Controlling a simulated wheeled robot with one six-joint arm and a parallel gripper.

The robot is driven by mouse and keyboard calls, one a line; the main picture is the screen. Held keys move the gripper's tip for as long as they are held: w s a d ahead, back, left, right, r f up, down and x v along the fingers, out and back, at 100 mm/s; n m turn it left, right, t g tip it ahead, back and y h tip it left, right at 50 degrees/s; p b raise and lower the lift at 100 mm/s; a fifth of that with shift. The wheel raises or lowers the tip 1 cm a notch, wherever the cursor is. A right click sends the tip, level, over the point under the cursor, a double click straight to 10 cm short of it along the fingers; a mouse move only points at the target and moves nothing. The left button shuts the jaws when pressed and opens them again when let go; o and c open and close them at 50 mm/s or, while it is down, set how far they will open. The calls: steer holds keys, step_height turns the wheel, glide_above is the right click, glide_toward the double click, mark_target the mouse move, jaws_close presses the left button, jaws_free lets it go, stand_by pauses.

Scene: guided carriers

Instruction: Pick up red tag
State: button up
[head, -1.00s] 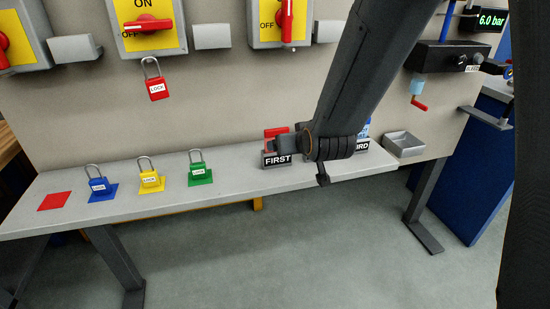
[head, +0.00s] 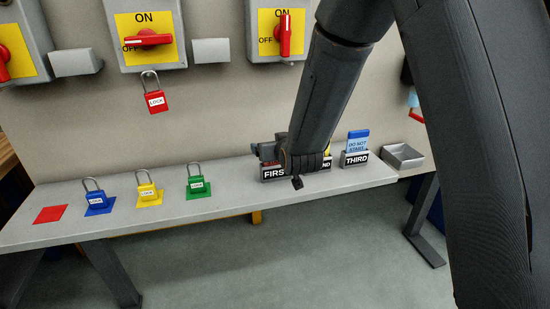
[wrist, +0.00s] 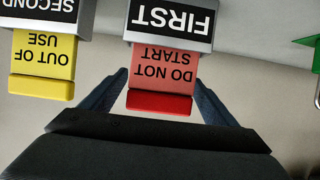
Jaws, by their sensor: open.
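The red tag (wrist: 162,76) reads "DO NOT START" and stands in the holder marked FIRST (wrist: 172,20), upside down in the wrist view. My gripper (wrist: 158,88) is open, with one finger on each side of the red tag; I cannot tell whether they touch it. In the head view my wrist hides the red tag, and only part of the FIRST holder (head: 272,174) shows.
The yellow "OUT OF USE" tag (wrist: 43,62) stands beside it in the SECOND holder. The blue tag (head: 357,140) is in the THIRD holder (head: 355,160). A grey tray (head: 403,156) lies at the shelf's right end. Blue, yellow and green padlocks (head: 196,184) stand to the left.

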steer(key=shift+w, duration=0.15)
steer(key=c, duration=1.8)
